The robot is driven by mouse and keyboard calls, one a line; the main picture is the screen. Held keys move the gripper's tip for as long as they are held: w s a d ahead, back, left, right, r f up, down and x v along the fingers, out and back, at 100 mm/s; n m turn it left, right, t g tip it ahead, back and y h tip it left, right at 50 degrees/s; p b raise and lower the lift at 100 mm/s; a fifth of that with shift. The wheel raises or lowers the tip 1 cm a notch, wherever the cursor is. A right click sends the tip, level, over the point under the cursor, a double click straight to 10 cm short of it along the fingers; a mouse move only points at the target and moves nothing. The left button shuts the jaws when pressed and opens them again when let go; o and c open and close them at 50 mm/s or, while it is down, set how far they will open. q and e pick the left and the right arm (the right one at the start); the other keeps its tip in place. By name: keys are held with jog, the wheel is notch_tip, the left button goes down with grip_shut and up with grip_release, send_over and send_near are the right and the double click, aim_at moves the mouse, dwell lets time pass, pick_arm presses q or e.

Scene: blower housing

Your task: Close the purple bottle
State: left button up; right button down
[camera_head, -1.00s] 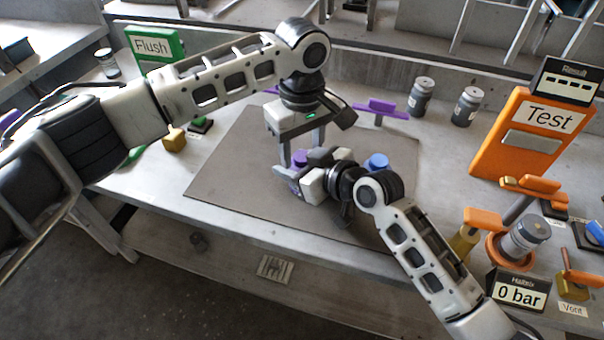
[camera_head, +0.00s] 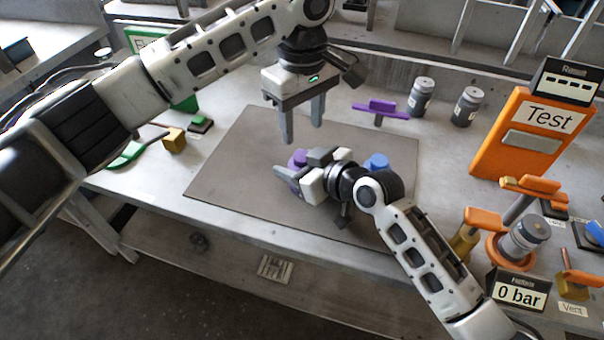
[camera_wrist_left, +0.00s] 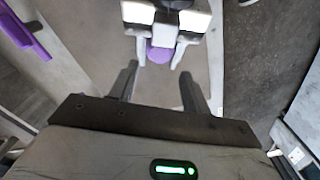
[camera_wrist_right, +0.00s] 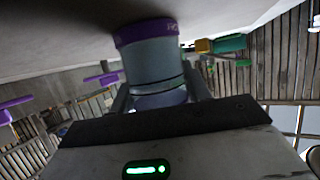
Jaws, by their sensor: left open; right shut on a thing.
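The purple bottle (camera_wrist_right: 152,62) is a grey-blue cylinder with a purple band in the right wrist view. Its round purple top (camera_head: 298,158) shows in the head view, and also in the left wrist view (camera_wrist_left: 160,53). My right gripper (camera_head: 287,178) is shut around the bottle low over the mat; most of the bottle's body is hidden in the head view. My left gripper (camera_head: 302,133) is open and empty, pointing down above the purple top and apart from it. I cannot tell how tightly the top is seated.
A grey mat (camera_head: 230,170) covers the table's middle. A blue round thing (camera_head: 377,160) stands behind my right wrist. A purple T-shaped handle (camera_head: 380,108) and two grey canisters (camera_head: 421,96) stand behind. An orange Test panel (camera_head: 530,130) and orange fixtures (camera_head: 483,218) are at right.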

aim_at(302, 155)
pick_arm(q)
jog(key=shift+r+n, duration=0.9)
jog(key=shift+f, duration=0.1)
jog(key=shift+f, duration=3.95)
jog(key=c, duration=1)
jog(key=m, duration=0.3)
